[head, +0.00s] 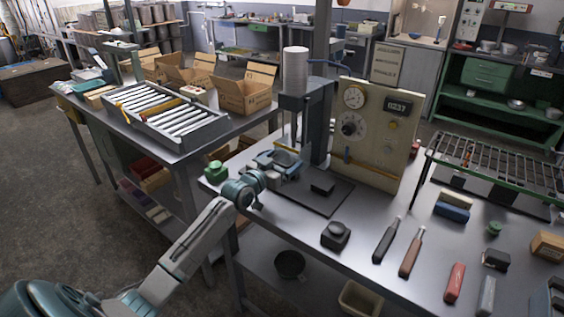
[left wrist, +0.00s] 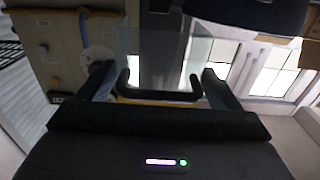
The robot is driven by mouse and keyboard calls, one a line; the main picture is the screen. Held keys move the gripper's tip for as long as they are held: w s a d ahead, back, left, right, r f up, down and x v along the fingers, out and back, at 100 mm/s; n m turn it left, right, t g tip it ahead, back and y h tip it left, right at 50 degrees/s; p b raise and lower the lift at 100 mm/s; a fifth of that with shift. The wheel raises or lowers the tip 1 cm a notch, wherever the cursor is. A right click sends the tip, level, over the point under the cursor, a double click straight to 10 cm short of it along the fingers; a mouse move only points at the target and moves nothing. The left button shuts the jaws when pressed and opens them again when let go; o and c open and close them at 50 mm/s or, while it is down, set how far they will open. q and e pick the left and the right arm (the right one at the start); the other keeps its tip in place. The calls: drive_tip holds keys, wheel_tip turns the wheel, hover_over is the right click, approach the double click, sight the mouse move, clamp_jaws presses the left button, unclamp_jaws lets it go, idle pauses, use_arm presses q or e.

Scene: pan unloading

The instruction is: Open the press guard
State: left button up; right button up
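The press (head: 305,122) is a dark blue-grey frame with a pale cylinder on top, standing on the bench. Its guard (head: 287,157) looks like a small clear panel with a yellow edge low at the press front, partly hidden by my left gripper (head: 272,166). In the left wrist view the clear guard panel (left wrist: 168,62) carries a black U-shaped handle (left wrist: 160,97) above a yellow strip. The fingers of my left gripper (left wrist: 157,82) are apart, one on either side of the handle, with small gaps visible. My right gripper is not in view.
A cream control panel (head: 372,133) with dials and a display stands right of the press. A black knob box (head: 336,235) and screwdriver-like tools (head: 411,252) lie on the bench front. A green button box (head: 216,171) sits left of the gripper. A roller tray (head: 168,119) is on the left table.

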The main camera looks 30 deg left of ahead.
use_arm(q)
drive_tip(key=shift+o, duration=0.2)
wheel_tip(320, 180, up, 8)
drive_tip(key=p, duration=0.5)
drive_tip(key=shift+r+p, duration=0.2)
drive_tip(key=shift+p, duration=0.15)
drive_tip(key=shift+r, duration=0.4)
drive_tip(key=shift+c, duration=0.2)
drive_tip(key=shift+f, duration=0.1)
drive_tip(key=o, duration=1.2)
drive_tip(key=shift+f, duration=0.1)
drive_tip(key=shift+c, duration=0.2)
drive_tip(key=s+b, duration=0.1)
drive_tip(key=s, duration=0.9)
drive_tip(key=shift+s+a, duration=0.4)
